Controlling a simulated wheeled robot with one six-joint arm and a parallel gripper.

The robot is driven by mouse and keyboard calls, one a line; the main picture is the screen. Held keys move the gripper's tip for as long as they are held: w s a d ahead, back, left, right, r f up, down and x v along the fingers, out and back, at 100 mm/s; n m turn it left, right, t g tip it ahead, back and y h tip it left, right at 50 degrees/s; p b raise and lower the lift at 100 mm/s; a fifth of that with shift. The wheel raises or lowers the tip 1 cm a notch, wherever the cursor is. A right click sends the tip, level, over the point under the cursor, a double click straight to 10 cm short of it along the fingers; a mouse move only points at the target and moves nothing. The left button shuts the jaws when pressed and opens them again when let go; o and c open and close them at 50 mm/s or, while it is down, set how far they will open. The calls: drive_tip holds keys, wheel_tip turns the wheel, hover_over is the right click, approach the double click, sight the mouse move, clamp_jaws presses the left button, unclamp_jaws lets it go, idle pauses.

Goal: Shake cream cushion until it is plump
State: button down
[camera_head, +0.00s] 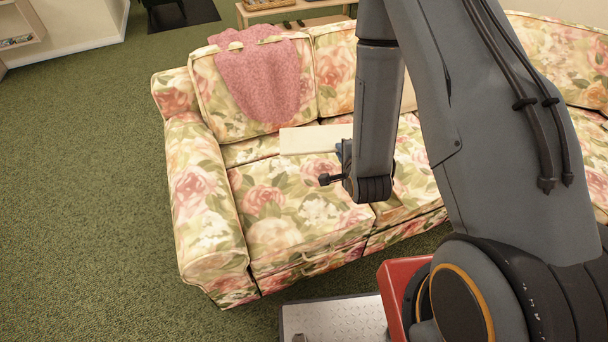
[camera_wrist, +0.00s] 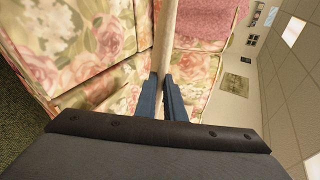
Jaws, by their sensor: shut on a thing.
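The cream cushion (camera_head: 309,140) shows as a flat, pale slab above the seat of the floral sofa in the head view. My gripper (camera_head: 343,150) is at its right end, mostly hidden behind my wrist. In the wrist view the cushion (camera_wrist: 165,38) is seen edge-on as a narrow pale strip. The two blue fingers of my gripper (camera_wrist: 163,95) are shut on its near edge, one on each side. The cushion's far end runs out of the top of the wrist view.
The floral sofa (camera_head: 290,215) lies beneath and behind the cushion. A pink throw (camera_head: 262,80) drapes over its backrest, near the cushion's far side. A low wooden table (camera_head: 290,10) stands behind the sofa. Green carpet (camera_head: 90,180) is clear to the left.

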sight(327, 152)
drive_tip(key=a+f+g+b, duration=0.1)
drive_tip(key=a, duration=0.1)
drive_tip(key=w+a+f+g+b, duration=0.1)
drive_tip(key=a+g, duration=0.1)
drive_tip(key=shift+w+f+n+y+b, duration=0.2)
drive_tip(key=shift+n+y+b, duration=0.1)
drive_tip(key=shift+b, duration=0.05)
drive_tip(key=s+a+r+g+b, duration=0.2)
drive_tip(key=s+a+g+b, duration=0.1)
drive_tip(key=s+g, duration=0.1)
drive_tip(key=s+a+r+n+g+b, duration=0.1)
drive_tip(key=s+a+r+g+b, duration=0.2)
drive_tip(key=s+g, duration=0.2)
drive_tip(key=shift+s+a+r, duration=0.25)
drive_tip(key=shift+s+r, duration=0.1)
drive_tip(key=shift+s, duration=0.55)
